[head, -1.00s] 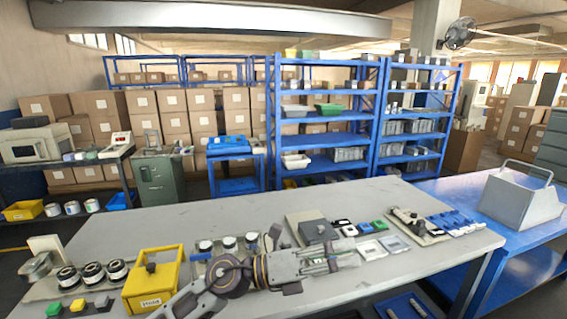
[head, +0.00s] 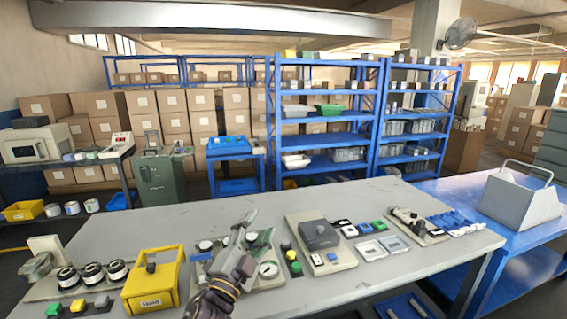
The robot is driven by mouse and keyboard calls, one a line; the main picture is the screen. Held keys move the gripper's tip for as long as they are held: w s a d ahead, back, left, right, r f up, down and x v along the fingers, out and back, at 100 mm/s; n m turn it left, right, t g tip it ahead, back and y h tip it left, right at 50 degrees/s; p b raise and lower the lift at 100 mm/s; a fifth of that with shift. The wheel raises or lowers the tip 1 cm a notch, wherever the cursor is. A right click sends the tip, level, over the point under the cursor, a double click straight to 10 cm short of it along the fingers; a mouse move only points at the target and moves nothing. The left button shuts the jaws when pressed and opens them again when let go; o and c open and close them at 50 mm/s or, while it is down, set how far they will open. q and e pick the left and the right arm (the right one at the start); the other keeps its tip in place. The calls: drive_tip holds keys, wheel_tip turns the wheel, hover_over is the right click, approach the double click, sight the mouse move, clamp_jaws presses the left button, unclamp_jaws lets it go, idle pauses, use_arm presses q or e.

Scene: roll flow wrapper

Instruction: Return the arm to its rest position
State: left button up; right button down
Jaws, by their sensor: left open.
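My left arm comes in from the bottom edge of the head view. My left gripper (head: 246,226) points up and away over the grey worktable (head: 400,268), in front of a panel with round gauges (head: 268,269), and partly hides that panel. The gripper is open and I see nothing held in it. A beige unit with a dark top (head: 318,238) stands to its right, apart from it. My right gripper is not in view.
A yellow box with a handle (head: 152,287) stands just left of the arm. Left of it is a panel with black round knobs (head: 92,272). A small button strip (head: 291,258) lies right of the gripper. The right front of the table is clear.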

use_arm(q)
drive_tip(key=s+a+f+n+g+y, duration=0.35)
drive_tip(key=a+f+n, duration=0.2)
drive_tip(key=f, duration=0.45)
drive_tip(key=s+a+f+n+g+y, duration=0.2)
drive_tip(key=a+f+n+g+y, duration=0.3)
drive_tip(key=f, duration=0.5)
drive_tip(key=s+a+f+n+g+h, duration=0.1)
drive_tip(key=s+a+f+g, duration=0.25)
drive_tip(key=s+f, duration=0.45)
drive_tip(key=s+a+f+n+g, duration=0.2)
drive_tip(key=s+f+g, duration=0.3)
drive_tip(key=s, duration=0.5)
wheel_tip(320, 180, down, 31)
drive_tip(key=s+a, duration=0.2)
drive_tip(key=s+a+f+g+p, duration=0.1)
drive_tip(key=s+a+f, duration=0.3)
drive_tip(key=s+f, duration=0.6)
drive_tip(key=s+a+f+m, duration=0.1)
drive_tip(key=s+a+f, duration=0.3)
drive_tip(key=s+f, duration=0.6)
drive_tip(key=shift+s+g+y+p, duration=0.35)
drive_tip(key=shift+s+g, duration=0.05)
drive_tip(key=shift+s, duration=0.1)
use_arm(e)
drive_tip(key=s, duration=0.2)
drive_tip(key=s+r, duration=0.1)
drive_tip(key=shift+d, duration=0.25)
